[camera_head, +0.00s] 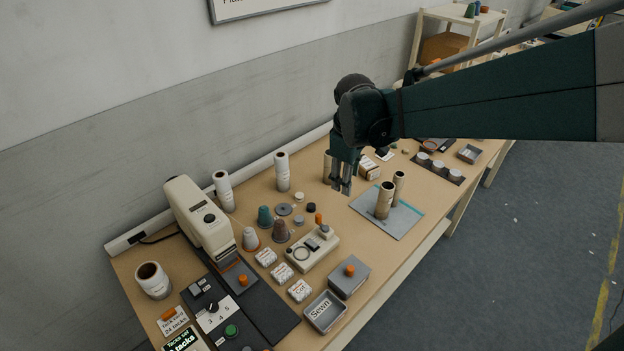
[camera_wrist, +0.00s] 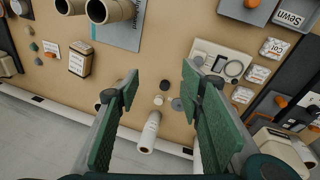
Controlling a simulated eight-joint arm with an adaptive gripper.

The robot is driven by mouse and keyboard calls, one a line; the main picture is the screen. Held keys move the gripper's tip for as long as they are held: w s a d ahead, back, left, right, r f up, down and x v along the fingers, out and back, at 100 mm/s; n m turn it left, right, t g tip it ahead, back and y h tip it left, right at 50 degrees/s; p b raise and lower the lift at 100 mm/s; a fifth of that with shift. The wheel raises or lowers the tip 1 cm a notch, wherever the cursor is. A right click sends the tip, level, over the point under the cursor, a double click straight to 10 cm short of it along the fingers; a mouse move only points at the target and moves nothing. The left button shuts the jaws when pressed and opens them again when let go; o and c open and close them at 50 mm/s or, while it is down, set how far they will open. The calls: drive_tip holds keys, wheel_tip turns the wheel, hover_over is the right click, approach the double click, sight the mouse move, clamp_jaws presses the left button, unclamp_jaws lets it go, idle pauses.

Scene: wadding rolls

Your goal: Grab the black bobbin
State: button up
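The black bobbin (camera_head: 311,207) is a small dark disc standing on the wooden table in the head view, just right of a white bobbin (camera_head: 299,197) and a grey one (camera_head: 299,220). My gripper (camera_head: 341,185) hangs above the table, up and right of the black bobbin in the head view, fingers down. In the wrist view its green-padded fingers (camera_wrist: 161,82) are spread apart with nothing held.
White wadding rolls (camera_head: 282,171) stand near the wall.

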drive_tip(key=w+a+f+n+g+p, duration=0.1)
drive_tip(key=w+a+f+n, duration=0.2)
drive_tip(key=w+a+f, duration=0.35)
drive_tip(key=n+g+h+p, duration=0.1)
drive_tip(key=n+p, duration=0.1)
drive_tip(key=n, duration=0.1)
approach(311, 205)
drive_tip(key=shift+d+f, duration=0.15)
drive_tip(key=shift+f, duration=0.05)
drive_tip(key=shift+f+n, duration=0.25)
drive_tip(key=shift+n, duration=0.05)
drive_tip(key=shift+d+f+b, duration=0.1)
drive_tip(key=shift+f+b, duration=0.3)
drive_tip(key=shift+f, duration=0.85)
drive_tip(key=shift+f, duration=0.1)
drive_tip(key=shift+d+f+b, duration=0.15)
drive_tip(key=shift+f+b, duration=0.1)
drive_tip(key=shift+f, duration=1)
drive_tip(key=shift+d+f+b, duration=0.1)
drive_tip(key=shift+f+b, duration=0.1)
drive_tip(key=shift+f, duration=1.05)
